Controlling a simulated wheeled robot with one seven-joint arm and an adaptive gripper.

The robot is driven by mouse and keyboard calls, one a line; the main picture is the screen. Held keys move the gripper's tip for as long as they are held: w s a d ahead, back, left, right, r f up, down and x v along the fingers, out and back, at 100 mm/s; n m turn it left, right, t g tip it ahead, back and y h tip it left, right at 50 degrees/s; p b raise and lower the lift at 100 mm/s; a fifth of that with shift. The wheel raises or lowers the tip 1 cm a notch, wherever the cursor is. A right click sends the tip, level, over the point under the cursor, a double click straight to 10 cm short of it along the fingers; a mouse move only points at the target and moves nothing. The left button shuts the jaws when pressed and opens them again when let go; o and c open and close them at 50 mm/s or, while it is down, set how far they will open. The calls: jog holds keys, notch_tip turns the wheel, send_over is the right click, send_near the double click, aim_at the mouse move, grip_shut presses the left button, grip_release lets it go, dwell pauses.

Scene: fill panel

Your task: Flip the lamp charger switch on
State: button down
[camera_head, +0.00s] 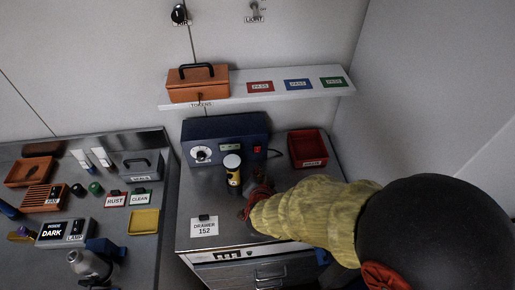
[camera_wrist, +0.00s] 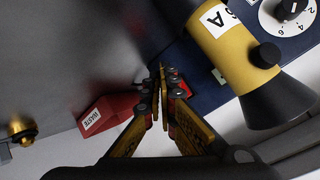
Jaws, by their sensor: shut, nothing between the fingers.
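A blue box (camera_head: 225,128) with a dial, a small display and a red rocker switch (camera_head: 257,149) stands at the back of the middle bench. Its blue face (camera_wrist: 205,92) and dial (camera_wrist: 290,10) also show in the wrist view. A yellow and black lamp (camera_head: 233,172) stands upright in front of it, also in the wrist view (camera_wrist: 232,55). My gripper (camera_wrist: 161,72) is shut and empty, its tips close to the blue face, left of the lamp. In the head view my gripper (camera_head: 256,195) is partly hidden by my sleeved arm. Contact and the switch's position cannot be told.
A red waste tray (camera_head: 322,163) is right of the box, also in the wrist view (camera_wrist: 111,108). A Drawer 152 card (camera_head: 204,227) lies on the bench. A shelf (camera_head: 235,98) with an orange toolbox (camera_head: 198,84) is above. The left bench (camera_head: 120,165) is cluttered.

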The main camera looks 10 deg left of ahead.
aim_at(256, 152)
jog(key=shift+w+a+r, duration=0.15)
jog(key=shift+w+a, duration=0.05)
jog(key=shift+w, duration=0.6)
jog(key=shift+w+a+r, duration=0.2)
jog(key=shift+w, duration=0.55)
jog(key=shift+w+a+r, duration=0.15)
jog(key=shift+w+a, duration=0.05)
jog(key=shift+w, duration=0.6)
jog(key=shift+w+a+r, duration=0.1)
jog(key=shift+w+r, duration=0.05)
jog(key=shift+w, duration=0.25)
jog(key=shift+w+a, duration=0.1)
jog(key=shift+w, duration=0.2)
jog(key=shift+s, duration=0.1)
dwell(0.5)
jog(key=shift+s+d, duration=0.2)
jog(key=shift+s, duration=0.45)
jog(key=shift+s, duration=0.1)
jog(key=shift+s+d+f, duration=0.2)
jog(key=shift+s, duration=0.55)
jog(key=shift+s+d+f, duration=0.2)
jog(key=shift+s+f, duration=0.05)
jog(key=shift+s, duration=0.5)
jog(key=shift+s+d+f, duration=0.2)
jog(key=shift+s, duration=0.55)
jog(key=shift+r, duration=0.1)
